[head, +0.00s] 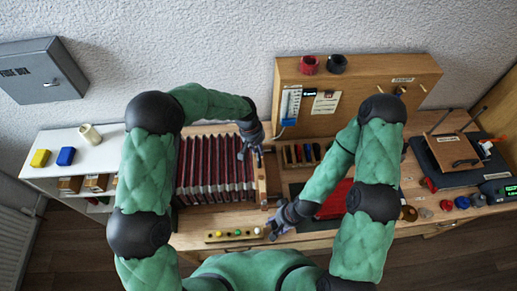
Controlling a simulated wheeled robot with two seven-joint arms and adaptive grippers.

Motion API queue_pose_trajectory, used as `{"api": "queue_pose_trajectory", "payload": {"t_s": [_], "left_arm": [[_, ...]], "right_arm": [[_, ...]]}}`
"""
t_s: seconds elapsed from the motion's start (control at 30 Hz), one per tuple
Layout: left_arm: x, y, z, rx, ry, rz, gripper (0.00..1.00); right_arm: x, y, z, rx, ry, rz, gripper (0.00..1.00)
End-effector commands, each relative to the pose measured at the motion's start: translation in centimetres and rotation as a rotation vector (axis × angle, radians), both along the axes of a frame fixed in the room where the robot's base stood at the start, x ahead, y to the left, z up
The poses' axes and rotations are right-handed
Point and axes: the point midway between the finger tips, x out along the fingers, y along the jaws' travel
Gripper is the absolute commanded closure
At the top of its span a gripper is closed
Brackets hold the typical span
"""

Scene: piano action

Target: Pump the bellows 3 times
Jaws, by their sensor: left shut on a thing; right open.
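The bellows (212,170) lie on the wooden bench, with dark red and pale pleats spread out from left to right. An upright wooden end board (262,186) closes them on the right. My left gripper (254,157) is at the top of this board, shut on what looks like the bellows' handle; the grip itself is small and partly hidden. My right gripper (276,227) is open and empty, low near the bench's front edge, right of a strip with coloured buttons (234,235). My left arm hides the bellows' left end.
A wooden panel (420,72) stands behind the bench. A red mat (334,201) lies under my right arm. A white shelf (50,142) with coloured blocks stands at left.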

Motion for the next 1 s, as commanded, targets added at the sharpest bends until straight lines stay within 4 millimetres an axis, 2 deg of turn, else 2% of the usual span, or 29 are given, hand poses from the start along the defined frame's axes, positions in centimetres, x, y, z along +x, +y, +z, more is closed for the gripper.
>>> {"api": "queue_pose_trajectory", "payload": {"t_s": [0.37,0.4,0.47,0.83,1.0], "left_arm": [[0.1,0.1,0.1,0.000,-0.001,0.000,1.00],[0.1,0.1,0.1,0.000,-0.001,0.000,0.69],[0.1,0.1,0.1,0.000,-0.001,0.001,0.53],[0.1,0.1,0.2,0.000,-0.001,0.001,0.53],[0.1,0.4,2.0,0.000,-0.003,0.003,0.53]], "right_arm": [[0.0,0.0,0.0,0.000,0.001,0.001,0.53],[0.0,0.0,0.0,0.000,0.001,0.000,0.53],[0.0,0.0,0.0,0.000,0.001,0.000,0.53],[0.0,0.0,0.0,0.000,0.000,0.000,0.53],[0.0,0.0,0.0,0.000,0.000,0.000,0.53]]}}
